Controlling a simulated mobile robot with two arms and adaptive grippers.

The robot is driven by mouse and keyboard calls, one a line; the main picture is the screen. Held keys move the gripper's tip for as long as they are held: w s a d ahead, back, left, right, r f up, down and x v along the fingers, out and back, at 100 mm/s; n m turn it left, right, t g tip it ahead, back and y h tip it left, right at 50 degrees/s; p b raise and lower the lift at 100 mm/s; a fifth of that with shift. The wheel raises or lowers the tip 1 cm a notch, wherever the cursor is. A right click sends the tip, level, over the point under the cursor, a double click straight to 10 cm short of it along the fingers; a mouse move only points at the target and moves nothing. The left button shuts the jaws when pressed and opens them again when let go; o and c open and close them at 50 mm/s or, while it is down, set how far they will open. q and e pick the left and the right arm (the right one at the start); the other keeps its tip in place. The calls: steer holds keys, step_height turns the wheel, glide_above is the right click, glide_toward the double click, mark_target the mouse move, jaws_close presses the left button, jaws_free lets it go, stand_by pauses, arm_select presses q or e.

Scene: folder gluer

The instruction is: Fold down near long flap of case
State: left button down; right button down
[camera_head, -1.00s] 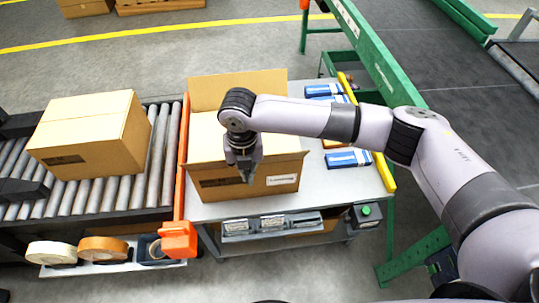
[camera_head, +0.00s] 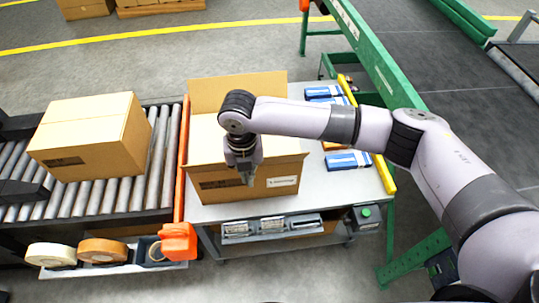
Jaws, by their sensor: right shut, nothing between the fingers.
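The case (camera_head: 232,185) is a brown cardboard box on the grey work table (camera_head: 333,190). Its far long flap (camera_head: 238,91) stands up at the back. At the front, a panel with a printed label and a dark mark faces me; I cannot tell whether this is the near long flap hanging down or the case wall. My right gripper (camera_head: 247,180) points down at the front of the case, in front of this panel, shut and empty. The wrist and forearm hide part of the case top. My left gripper is not in view.
A closed carton (camera_head: 92,135) sits on the roller conveyor (camera_head: 160,150) at left. Blue-and-white boxes (camera_head: 347,160) lie right of the case. Tape rolls (camera_head: 103,251) and an orange dispenser (camera_head: 179,242) are at front left. A green rail (camera_head: 375,60) runs behind my right arm.

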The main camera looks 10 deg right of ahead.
steer(key=shift+w, duration=0.1)
steer(key=w+b, duration=0.2)
steer(key=w, duration=0.3)
steer(key=shift+w+f, duration=0.15)
steer(key=shift+w, duration=0.25)
steer(key=shift+w+b, duration=0.35)
steer(key=shift+w, duration=0.4)
